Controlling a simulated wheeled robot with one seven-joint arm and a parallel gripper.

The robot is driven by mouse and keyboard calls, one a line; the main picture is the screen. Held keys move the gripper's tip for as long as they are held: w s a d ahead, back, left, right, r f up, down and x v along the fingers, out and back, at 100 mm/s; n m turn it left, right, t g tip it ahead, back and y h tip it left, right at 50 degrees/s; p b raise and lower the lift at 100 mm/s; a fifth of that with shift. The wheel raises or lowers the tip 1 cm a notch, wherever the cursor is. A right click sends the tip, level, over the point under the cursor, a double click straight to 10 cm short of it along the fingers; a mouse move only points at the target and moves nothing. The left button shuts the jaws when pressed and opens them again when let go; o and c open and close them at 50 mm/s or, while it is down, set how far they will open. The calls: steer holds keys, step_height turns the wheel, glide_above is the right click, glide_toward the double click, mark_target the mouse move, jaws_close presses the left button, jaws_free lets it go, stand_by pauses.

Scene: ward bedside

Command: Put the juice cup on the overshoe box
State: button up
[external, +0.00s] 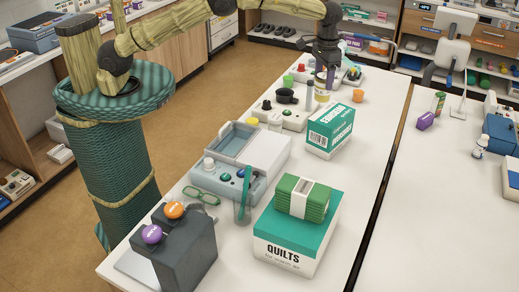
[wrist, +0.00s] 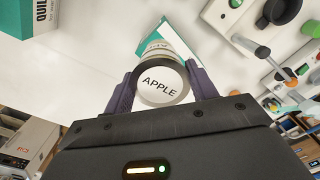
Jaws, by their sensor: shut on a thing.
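The juice cup (wrist: 160,84) has a pale lid marked APPLE; it also shows in the external view (external: 322,92) beneath my wrist. My gripper (wrist: 161,92) is shut on the cup, one finger on each side. In the external view my gripper (external: 325,72) is over the far part of the white counter. A teal and white box (external: 331,129), likely the overshoe box, sits nearer the camera than the cup; its lettering is hard to read. In the wrist view that box (wrist: 153,39) shows partly behind the cup, which hides some of it.
The QUILTS box (external: 286,250) stands at the near end with a green banded pack (external: 302,198) on top. Several devices line the counter's left side. An orange cup (external: 358,95) and a green cup (external: 288,81) are near my gripper. The counter (external: 378,140) is clear right of the box.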

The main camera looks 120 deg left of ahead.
mark_target(322, 98)
step_height(322, 98, down, 4)
steer(key=shift+f+p, duration=0.1)
steer(key=shift+p, duration=0.45)
steer(key=shift+f+p, duration=0.8)
steer(key=shift+f, duration=1.05)
steer(key=shift+f, duration=0.15)
steer(key=o, duration=1.1)
steer(key=shift+w, duration=0.1)
